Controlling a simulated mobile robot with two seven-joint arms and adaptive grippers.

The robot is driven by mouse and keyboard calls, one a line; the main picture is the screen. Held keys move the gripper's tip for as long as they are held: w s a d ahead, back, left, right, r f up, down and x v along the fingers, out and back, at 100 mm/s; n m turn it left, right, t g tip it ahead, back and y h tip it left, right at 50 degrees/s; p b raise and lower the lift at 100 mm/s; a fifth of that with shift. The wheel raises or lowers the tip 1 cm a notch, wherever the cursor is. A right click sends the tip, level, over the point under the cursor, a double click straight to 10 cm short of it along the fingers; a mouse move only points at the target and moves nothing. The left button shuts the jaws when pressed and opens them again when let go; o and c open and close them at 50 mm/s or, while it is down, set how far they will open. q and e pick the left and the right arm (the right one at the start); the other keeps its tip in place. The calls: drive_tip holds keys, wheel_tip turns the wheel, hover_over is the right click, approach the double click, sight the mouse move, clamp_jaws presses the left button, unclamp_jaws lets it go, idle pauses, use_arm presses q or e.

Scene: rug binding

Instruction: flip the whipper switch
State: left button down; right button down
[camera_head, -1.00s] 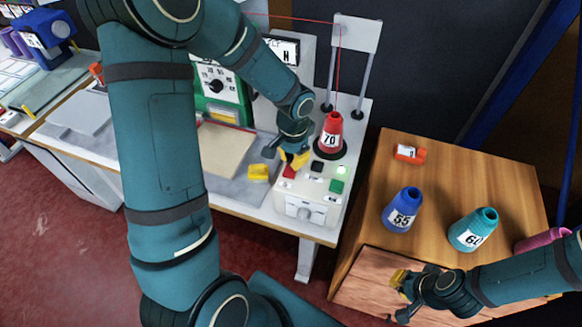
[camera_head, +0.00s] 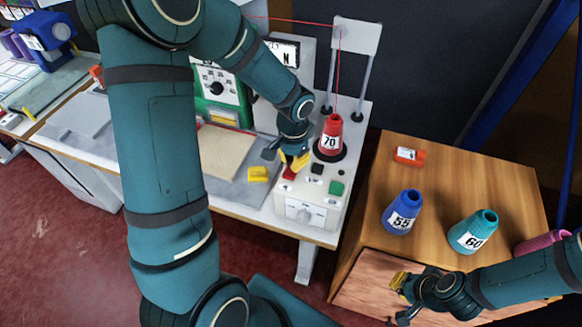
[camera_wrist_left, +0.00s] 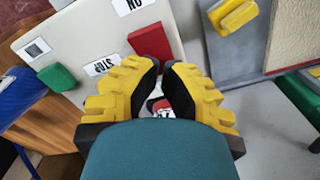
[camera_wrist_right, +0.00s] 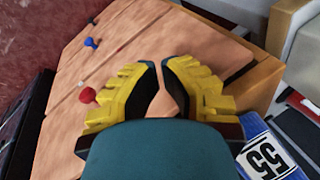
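The control box (camera_head: 310,205) has a red button (camera_head: 289,173), a black button (camera_head: 317,168), a green button (camera_head: 337,188) and a pale front panel (camera_head: 304,212). I cannot tell which part is the whipper switch. My left gripper (camera_head: 300,164) is shut and empty, low at the box's back edge beside the red button. In the left wrist view its tips are close to the red button (camera_wrist_left: 151,42); contact is unclear. A "STOP" label (camera_wrist_left: 102,65) and the green button (camera_wrist_left: 57,77) also show there. My right gripper (camera_head: 402,294) is shut and empty over the wooden table.
A red "70" cone (camera_head: 330,137) stands behind the box, with thread rising to a stand (camera_head: 357,34). A yellow block (camera_head: 258,173) lies left of the box.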

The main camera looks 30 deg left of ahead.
use_arm(q)
drive_tip(key=shift+r+p, duration=2)
drive_tip(key=shift+r, duration=1)
